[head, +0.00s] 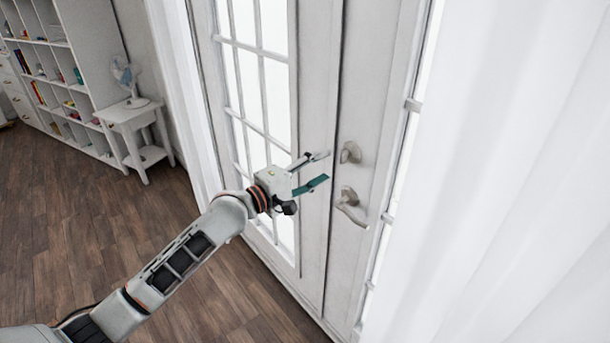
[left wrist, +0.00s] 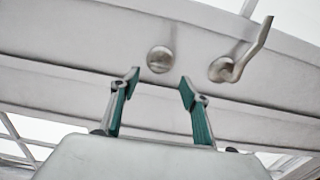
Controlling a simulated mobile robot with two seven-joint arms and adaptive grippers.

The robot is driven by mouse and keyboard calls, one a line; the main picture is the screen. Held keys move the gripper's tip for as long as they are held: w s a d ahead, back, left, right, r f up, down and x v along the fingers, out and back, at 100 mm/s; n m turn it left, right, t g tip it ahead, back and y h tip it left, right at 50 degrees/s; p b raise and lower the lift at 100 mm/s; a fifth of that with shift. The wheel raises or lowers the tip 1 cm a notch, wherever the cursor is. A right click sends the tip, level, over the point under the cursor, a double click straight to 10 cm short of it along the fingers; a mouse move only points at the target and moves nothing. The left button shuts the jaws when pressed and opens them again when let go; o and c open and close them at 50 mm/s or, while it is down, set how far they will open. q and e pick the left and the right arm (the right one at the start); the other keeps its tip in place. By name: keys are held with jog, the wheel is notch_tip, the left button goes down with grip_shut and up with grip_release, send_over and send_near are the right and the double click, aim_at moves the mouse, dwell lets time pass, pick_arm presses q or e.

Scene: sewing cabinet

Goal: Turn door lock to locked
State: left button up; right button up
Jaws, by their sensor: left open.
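The door lock, a small rounded metal knob (head: 350,152), is on the white door (head: 362,90), above the lever handle (head: 349,203). In the left wrist view the lock (left wrist: 160,59) is just beyond the fingertips and the handle (left wrist: 224,69) is to its right. My left gripper (head: 322,168) is open and empty, a little to the left of the lock and apart from it. Its two teal-padded fingers (left wrist: 157,82) are spread in the left wrist view, with the lock roughly between and ahead of them. My right gripper is not in view.
White curtains (head: 520,180) hang to the right of the door. A glass-paned door panel (head: 262,120) is to the left. A white side table (head: 135,115) with a fan (head: 125,76) and a shelf unit (head: 75,62) stand at the far left. The wooden floor (head: 120,200) is clear.

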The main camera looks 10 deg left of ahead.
pick_arm(q)
jog(key=v, duration=0.5)
jog(key=shift+s+a, duration=0.15)
jog(key=shift+s, duration=0.05)
jog(key=s+a+f+m+y, duration=0.1)
jog(key=s+f+m+y, duration=0.1)
jog(key=s+f, duration=0.45)
jog(key=s+a+f+m+g+y, duration=0.1)
jog(key=s+a+f+m+y, duration=0.15)
jog(key=f, duration=0.65)
jog(key=s+a+f+m+y, duration=0.1)
jog(key=s+f+m, duration=0.2)
jog(key=s+f, duration=0.35)
jog(key=s+a+f+m+g+y, duration=0.1)
jog(key=s+a+f+m+y, duration=0.1)
jog(key=s+f, duration=0.5)
jog(key=s+a+f+m+g+y, duration=0.1)
jog(key=s+a+f+m+y, duration=0.1)
jog(key=s+a+f+m, duration=0.2)
jog(key=s+f, duration=0.3)
jog(key=s, duration=0.2)
jog(key=shift+f+m, duration=0.2)
jog(key=shift+m, duration=0.15)
